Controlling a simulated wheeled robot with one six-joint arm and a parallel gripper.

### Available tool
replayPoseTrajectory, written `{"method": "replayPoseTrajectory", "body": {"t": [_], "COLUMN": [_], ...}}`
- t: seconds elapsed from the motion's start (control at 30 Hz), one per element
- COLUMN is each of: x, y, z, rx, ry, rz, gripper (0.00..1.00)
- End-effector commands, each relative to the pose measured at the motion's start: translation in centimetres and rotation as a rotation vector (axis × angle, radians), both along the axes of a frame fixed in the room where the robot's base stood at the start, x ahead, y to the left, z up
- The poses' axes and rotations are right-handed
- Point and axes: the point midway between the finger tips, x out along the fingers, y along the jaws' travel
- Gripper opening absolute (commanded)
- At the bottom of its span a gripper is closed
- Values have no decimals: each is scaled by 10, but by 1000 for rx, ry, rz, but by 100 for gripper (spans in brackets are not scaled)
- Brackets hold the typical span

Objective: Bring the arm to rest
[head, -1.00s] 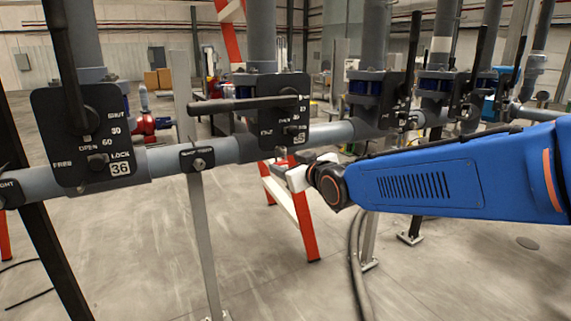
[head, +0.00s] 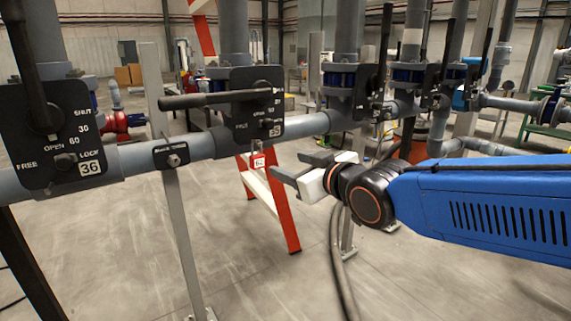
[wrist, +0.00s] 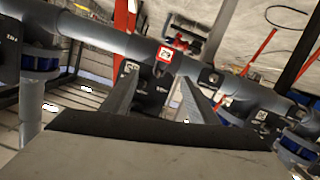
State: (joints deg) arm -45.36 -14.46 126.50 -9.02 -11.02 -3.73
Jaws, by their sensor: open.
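My gripper (head: 287,164) is at the end of my blue arm, right of the middle in the head view. Its two dark fingers are apart with nothing between them, and they point left toward the grey pipe. In the wrist view the open fingers (wrist: 160,77) reach up from the dark palm. A small red-bordered tag (head: 258,161) hangs below the black valve plate marked 35 (head: 243,118). The tag also shows in the wrist view (wrist: 165,54), just beyond the fingertips. The fingers look apart from the tag and plate.
A grey horizontal pipe (head: 212,145) runs across, with the valve plate marked 36 (head: 55,150) at left. A long black handle (head: 200,100) sticks out left from plate 35. A red-and-white stand (head: 282,215) is below the pipe. Open floor lies in front.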

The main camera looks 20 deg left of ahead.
Motion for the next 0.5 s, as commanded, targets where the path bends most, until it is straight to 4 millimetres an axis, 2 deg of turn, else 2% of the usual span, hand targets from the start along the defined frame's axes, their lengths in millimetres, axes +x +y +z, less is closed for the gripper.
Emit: {"method": "replayPoseTrajectory", "body": {"t": [0.17, 0.27, 0.37, 0.5], "x": [-4, 1, 8, 11], "y": [-10, -31, -71, -142], "z": [0, -6, -19, -45], "rx": [-4, -21, -55, -111], "ry": [6, 30, 82, 183], "rz": [-8, -44, -113, -236], "gripper": [54, 54, 54, 54]}}
